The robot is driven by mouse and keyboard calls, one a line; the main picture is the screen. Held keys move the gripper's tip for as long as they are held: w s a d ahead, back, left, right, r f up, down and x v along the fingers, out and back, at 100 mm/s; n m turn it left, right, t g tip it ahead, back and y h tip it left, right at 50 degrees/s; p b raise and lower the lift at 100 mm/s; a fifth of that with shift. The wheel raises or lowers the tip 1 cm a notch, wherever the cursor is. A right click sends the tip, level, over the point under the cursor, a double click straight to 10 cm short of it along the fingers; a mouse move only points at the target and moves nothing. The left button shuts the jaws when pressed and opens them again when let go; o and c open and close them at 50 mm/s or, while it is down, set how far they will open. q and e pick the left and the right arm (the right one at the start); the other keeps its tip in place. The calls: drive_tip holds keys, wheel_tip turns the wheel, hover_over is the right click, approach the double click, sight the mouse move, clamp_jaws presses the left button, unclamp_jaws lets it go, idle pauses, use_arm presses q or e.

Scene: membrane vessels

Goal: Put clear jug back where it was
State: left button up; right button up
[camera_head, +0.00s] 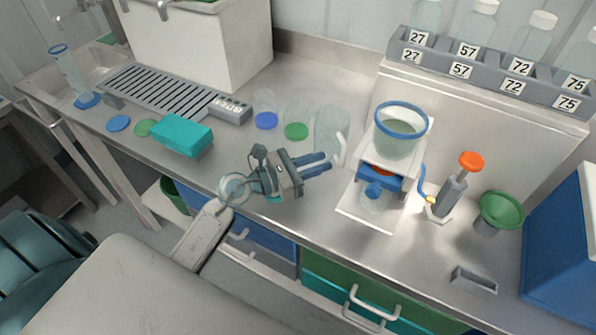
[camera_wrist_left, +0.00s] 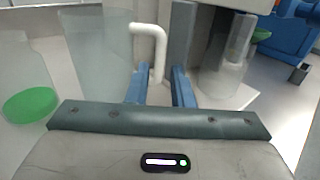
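The clear jug (camera_head: 324,127) stands upright on the counter, left of the filter stand, its white handle (camera_head: 341,149) facing front right. In the left wrist view the handle (camera_wrist_left: 149,30) bends down just ahead of and between the fingers, and the see-through jug body (camera_wrist_left: 98,55) is to its left. My left gripper (camera_head: 329,162) reaches over the counter toward the handle. In the wrist view its two blue fingers (camera_wrist_left: 160,88) are apart, with a visible gap and no clear contact with the handle. My right gripper is not in view.
A filter stand with a blue-rimmed funnel (camera_head: 397,134) is close right of the jug. Clear vessels with green (camera_head: 297,131) and blue (camera_head: 266,120) discs stand left. A teal box (camera_head: 182,134), a drain rack (camera_head: 160,91) and a green funnel (camera_head: 501,209) are farther off.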

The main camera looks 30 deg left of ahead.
use_arm(q)
drive_tip(key=shift+b+v, duration=0.65)
drive_tip(key=shift+v, duration=1.9)
